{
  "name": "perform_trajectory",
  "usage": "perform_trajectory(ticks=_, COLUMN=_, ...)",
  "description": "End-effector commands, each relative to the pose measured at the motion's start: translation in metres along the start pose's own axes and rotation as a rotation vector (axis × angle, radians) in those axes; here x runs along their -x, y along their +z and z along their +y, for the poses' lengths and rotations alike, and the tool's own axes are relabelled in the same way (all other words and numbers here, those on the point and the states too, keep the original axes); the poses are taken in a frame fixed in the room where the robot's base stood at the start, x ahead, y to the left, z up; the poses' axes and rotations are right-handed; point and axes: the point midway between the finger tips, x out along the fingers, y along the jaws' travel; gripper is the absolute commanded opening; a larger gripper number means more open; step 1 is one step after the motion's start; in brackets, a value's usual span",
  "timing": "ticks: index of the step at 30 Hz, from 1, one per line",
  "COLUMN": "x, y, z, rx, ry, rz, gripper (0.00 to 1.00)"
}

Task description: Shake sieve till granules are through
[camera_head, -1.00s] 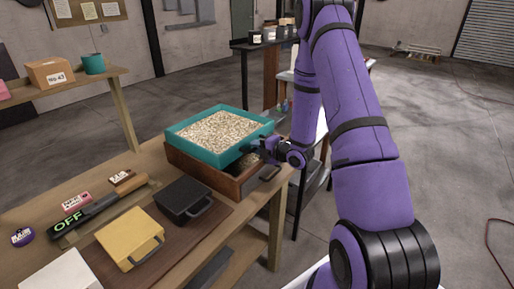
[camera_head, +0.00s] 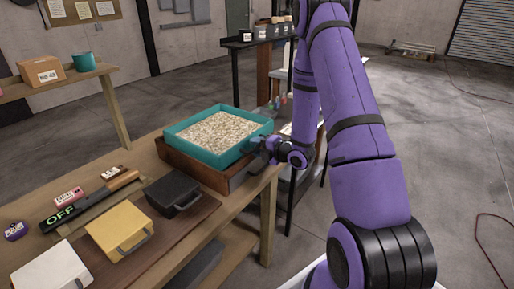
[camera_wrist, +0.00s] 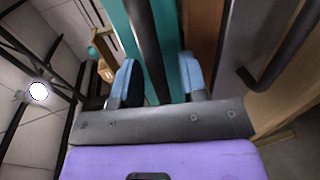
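The teal square sieve (camera_head: 178,136) holds a broad layer of pale granules (camera_head: 222,131). It sits over a brown wooden box (camera_head: 203,171) at the far end of the workbench. My gripper (camera_head: 266,147) is at the sieve's right side. In the wrist view, the blue fingers of my gripper (camera_wrist: 158,82) lie on either side of a dark bar, with the teal sieve wall (camera_wrist: 187,30) just beyond; the gripper appears shut on the sieve's handle. The inside of the wooden box is hidden under the sieve.
A black case (camera_head: 173,192), a yellow case (camera_head: 119,231) and a white case (camera_head: 52,272) lie on the workbench. A dark bar marked OFF (camera_head: 75,209) and small labelled items lie behind them. A shelf with a cardboard box (camera_head: 40,70) stands behind left.

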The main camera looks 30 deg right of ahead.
Motion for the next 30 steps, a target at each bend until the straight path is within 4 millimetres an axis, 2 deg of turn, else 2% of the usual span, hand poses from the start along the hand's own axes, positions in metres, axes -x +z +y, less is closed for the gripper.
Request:
perform_trajectory(ticks=7, x=0.000, y=0.000, z=0.000, rx=0.000, ry=0.000, rz=0.000, gripper=0.40)
perform_trajectory(ticks=11, x=0.008, y=0.001, z=0.000, rx=0.000, ry=-0.001, rz=-0.001, gripper=0.40)
perform_trajectory(ticks=14, x=0.021, y=0.001, z=0.000, rx=-0.001, ry=0.000, rz=-0.001, gripper=0.40)
perform_trajectory(ticks=24, x=0.083, y=0.001, z=0.000, rx=-0.001, ry=0.000, rz=-0.002, gripper=0.40)
perform_trajectory(ticks=30, x=0.104, y=0.001, z=0.000, rx=-0.001, ry=-0.001, rz=-0.001, gripper=0.40)
